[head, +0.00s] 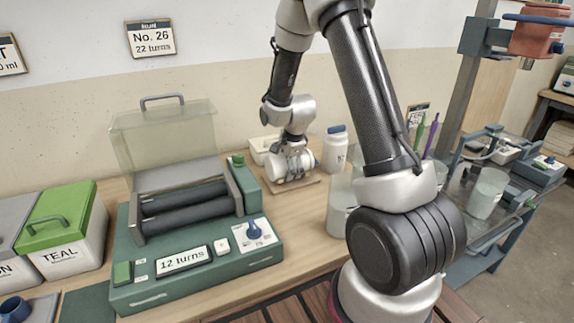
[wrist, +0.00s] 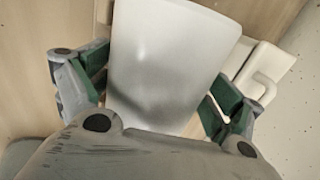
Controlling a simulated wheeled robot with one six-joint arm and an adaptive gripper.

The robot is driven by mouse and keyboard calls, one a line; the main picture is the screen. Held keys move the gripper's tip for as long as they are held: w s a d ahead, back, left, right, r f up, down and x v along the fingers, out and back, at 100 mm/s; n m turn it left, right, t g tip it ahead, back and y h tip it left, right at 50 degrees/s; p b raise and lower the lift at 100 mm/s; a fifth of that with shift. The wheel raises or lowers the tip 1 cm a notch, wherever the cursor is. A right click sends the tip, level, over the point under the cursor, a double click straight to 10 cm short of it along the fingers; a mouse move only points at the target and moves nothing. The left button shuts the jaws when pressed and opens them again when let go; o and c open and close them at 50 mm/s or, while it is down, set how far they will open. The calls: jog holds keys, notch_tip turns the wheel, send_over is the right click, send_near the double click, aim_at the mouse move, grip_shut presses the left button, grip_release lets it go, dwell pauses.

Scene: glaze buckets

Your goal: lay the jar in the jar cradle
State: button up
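My gripper (wrist: 160,105) is at the back of the bench, low over a small wooden board (head: 311,186). In the wrist view a smooth whitish vessel (wrist: 170,55), probably the jar, lies between its two spread, green-padded fingers. The pads are close to its sides; I cannot tell whether they touch. In the head view a white rounded shape (head: 291,165) shows at the arm's end, and I cannot clearly separate jar from gripper there. A green machine with two dark rollers (head: 185,200), probably the jar cradle, stands at left with its clear lid (head: 163,140) raised. The rollers are empty.
A white bottle with a blue cap (head: 335,150) stands right of the gripper, and a frosted beaker (head: 340,207) nearer. A white tray with a handle (wrist: 263,75) is beside the vessel. A green-lidded TEAL bucket (head: 65,230) stands at far left, and a cart (head: 500,215) at right.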

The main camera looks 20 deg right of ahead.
jog(key=shift+s+f, duration=0.1)
jog(key=v, duration=1.2)
jog(key=s+r+n+g, duration=0.1)
jog(key=s+n+g, duration=0.2)
jog(key=s+n, duration=0.75)
jog(key=s+r+n+t, duration=0.3)
jog(key=s+r+n, duration=0.4)
jog(key=s+r, duration=0.8)
jog(key=s, duration=0.3)
jog(key=shift+s, duration=0.4)
jog(key=shift+n, duration=0.25)
